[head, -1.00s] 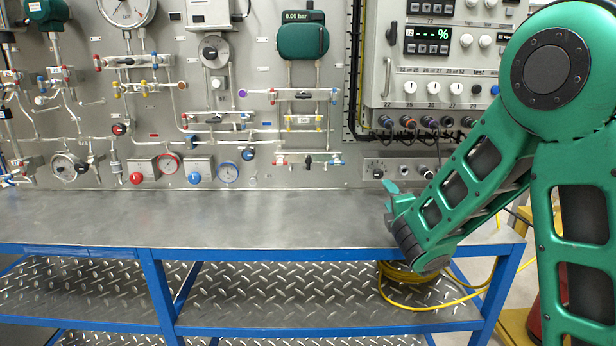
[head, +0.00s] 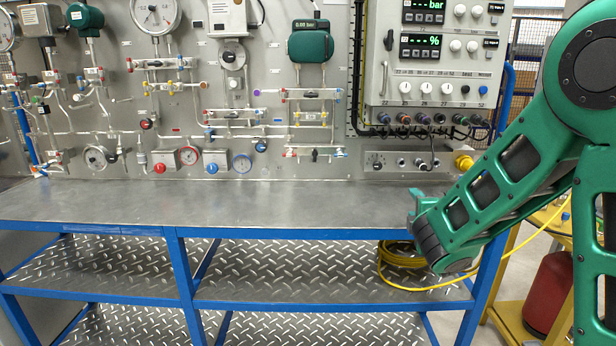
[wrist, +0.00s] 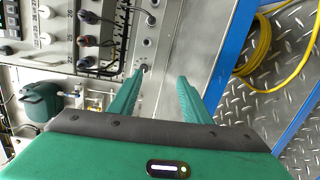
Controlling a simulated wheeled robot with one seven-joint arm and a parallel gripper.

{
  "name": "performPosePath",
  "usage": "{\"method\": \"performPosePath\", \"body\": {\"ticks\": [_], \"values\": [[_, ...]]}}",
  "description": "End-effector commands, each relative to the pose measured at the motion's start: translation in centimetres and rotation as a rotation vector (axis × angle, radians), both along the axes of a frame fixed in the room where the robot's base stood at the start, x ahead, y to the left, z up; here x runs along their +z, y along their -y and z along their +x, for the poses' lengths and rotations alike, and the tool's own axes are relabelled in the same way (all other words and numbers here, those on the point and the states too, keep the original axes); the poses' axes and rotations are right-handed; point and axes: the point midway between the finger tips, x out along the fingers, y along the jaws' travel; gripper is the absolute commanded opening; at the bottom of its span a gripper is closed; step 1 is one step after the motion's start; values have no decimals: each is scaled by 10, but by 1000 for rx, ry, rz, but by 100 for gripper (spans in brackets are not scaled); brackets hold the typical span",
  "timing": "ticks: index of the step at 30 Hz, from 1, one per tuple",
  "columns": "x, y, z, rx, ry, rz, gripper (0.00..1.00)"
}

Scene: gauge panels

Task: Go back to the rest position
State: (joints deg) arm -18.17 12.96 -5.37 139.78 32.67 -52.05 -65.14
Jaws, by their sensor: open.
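My green arm reaches in from the right side of the head view, with its wrist by the right end of the bench. My gripper (wrist: 158,92) shows in the wrist view as two green fingers set apart, with nothing between them. In the head view only a small part of the gripper (head: 416,200) shows beyond the wrist, above the bench top. The fingers point toward the lower part of the panel and the bench top, and they look apart from both.
The gauge panel (head: 272,150) stands behind the metal bench top (head: 270,204). A control box (head: 430,90) is on its right. A coiled yellow hose (head: 400,256) lies on the shelf below. A red cylinder (head: 547,295) stands at the right. Most of the bench top is clear.

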Motion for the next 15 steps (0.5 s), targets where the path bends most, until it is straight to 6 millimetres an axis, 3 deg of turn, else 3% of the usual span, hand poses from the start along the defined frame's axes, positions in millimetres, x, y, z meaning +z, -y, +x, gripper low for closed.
{"method": "performPosePath", "body": {"ticks": [8, 11, 15], "values": [[-10, 61, -28, -180, -112, 206, 44], [-18, 89, -47, -277, -168, 316, 44], [-33, 133, -93, -466, -260, 532, 44]]}}
